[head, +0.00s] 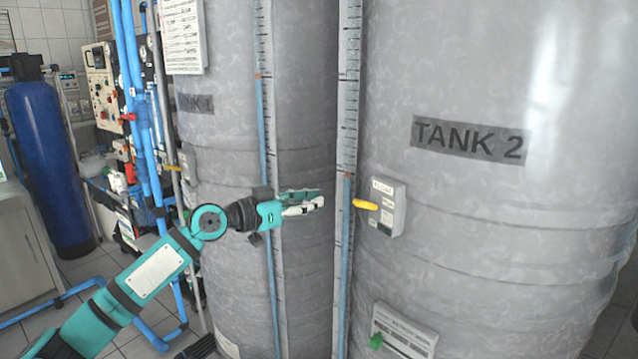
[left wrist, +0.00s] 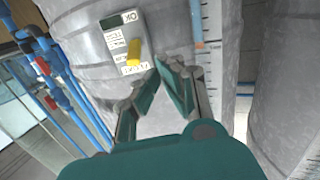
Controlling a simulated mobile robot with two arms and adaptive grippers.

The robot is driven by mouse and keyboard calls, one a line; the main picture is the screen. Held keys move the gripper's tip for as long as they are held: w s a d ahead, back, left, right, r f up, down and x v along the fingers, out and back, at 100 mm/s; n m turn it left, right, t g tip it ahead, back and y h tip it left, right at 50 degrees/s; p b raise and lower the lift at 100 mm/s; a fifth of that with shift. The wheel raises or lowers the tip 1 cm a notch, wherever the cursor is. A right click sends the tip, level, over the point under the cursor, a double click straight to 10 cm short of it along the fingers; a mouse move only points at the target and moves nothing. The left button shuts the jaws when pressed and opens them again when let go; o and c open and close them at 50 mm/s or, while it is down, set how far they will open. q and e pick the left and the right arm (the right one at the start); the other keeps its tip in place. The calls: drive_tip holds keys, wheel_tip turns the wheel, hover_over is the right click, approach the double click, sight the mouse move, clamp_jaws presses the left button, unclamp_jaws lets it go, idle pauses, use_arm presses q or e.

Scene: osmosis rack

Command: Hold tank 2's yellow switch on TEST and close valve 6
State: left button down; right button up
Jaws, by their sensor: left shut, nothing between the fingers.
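Tank 2 (head: 470,145) is the large grey tank on the right in the head view. Its yellow switch (head: 365,204) sticks out to the left from a small pale box (head: 392,212) on the tank wall. My left gripper (head: 322,200) is shut and empty. In the picture its tips lie just left of the yellow switch, apart from it. In the left wrist view the tips of my left gripper (left wrist: 174,68) are close together, and a yellow switch (left wrist: 133,52) shows beside them; I cannot tell which tank's it is. I cannot identify valve 6. My right gripper is not in view.
Tank 1 (head: 225,140) stands behind my left arm, with level scales (head: 347,140) between the tanks. Blue pipes (head: 140,100) with red valves and a blue cylinder (head: 50,165) stand at the left.

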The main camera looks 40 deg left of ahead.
sight(358, 206)
use_arm(q)
drive_tip(key=s+d+r+m+h, duration=0.2)
drive_tip(key=d+r, duration=0.2)
drive_tip(key=r, duration=0.2)
drive_tip(key=w+d+p, duration=0.1)
drive_tip(key=w+p, duration=0.1)
drive_tip(key=p, duration=0.1)
drive_tip(key=w+d+f+p, duration=0.1)
drive_tip(key=w+d+p, duration=0.1)
drive_tip(key=w+p, duration=0.1)
drive_tip(key=w+d+f+p, duration=0.1)
drive_tip(key=w+p, duration=0.2)
drive_tip(key=shift+w+d+f, duration=0.15)
drive_tip(key=shift+w+d, duration=0.05)
drive_tip(key=shift+d, duration=0.15)
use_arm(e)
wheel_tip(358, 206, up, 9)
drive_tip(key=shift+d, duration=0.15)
use_arm(q)
drive_tip(key=shift+f, duration=0.1)
drive_tip(key=shift+s+f+b, duration=0.1)
drive_tip(key=shift+f+b, duration=2.1)
drive_tip(key=shift+b, duration=0.35)
drive_tip(key=shift+r, duration=0.1)
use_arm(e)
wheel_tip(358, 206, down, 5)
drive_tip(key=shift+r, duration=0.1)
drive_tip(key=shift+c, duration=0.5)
